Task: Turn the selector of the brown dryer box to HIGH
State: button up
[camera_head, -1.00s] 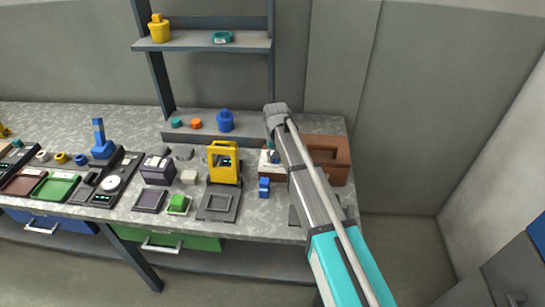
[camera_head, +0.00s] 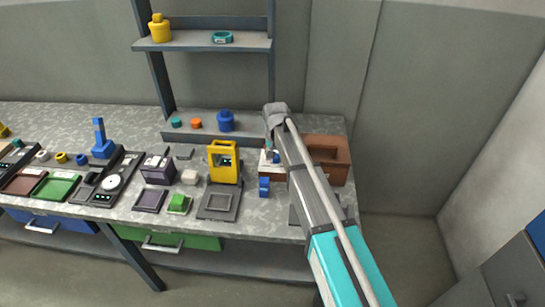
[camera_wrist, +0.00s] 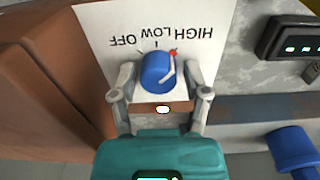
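The brown dryer box (camera_head: 338,172) stands at the right end of the bench, partly behind my arm. In the wrist view, its brown body (camera_wrist: 40,85) is at left, beside a white selector plate (camera_wrist: 100,22). The plate's labels appear upside down, OFF at left, LOW in the middle, HIGH at right. The blue selector knob (camera_wrist: 154,72) has a pointer with a red tip, which leans right of the LOW tick, toward HIGH. My gripper (camera_wrist: 158,72) is open around the knob, one finger on each side with visible gaps. In the head view, my arm hides most of the gripper (camera_head: 272,155).
A blue cylinder (camera_wrist: 292,148) and a dark display unit (camera_wrist: 298,38) lie to the right in the wrist view. A yellow frame (camera_head: 224,162) and a small blue block (camera_head: 264,187) stand left of my arm. A shelf (camera_head: 205,42) rises behind the bench.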

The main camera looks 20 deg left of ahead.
jog(key=shift+o, duration=0.6)
jog(key=shift+w, duration=0.1)
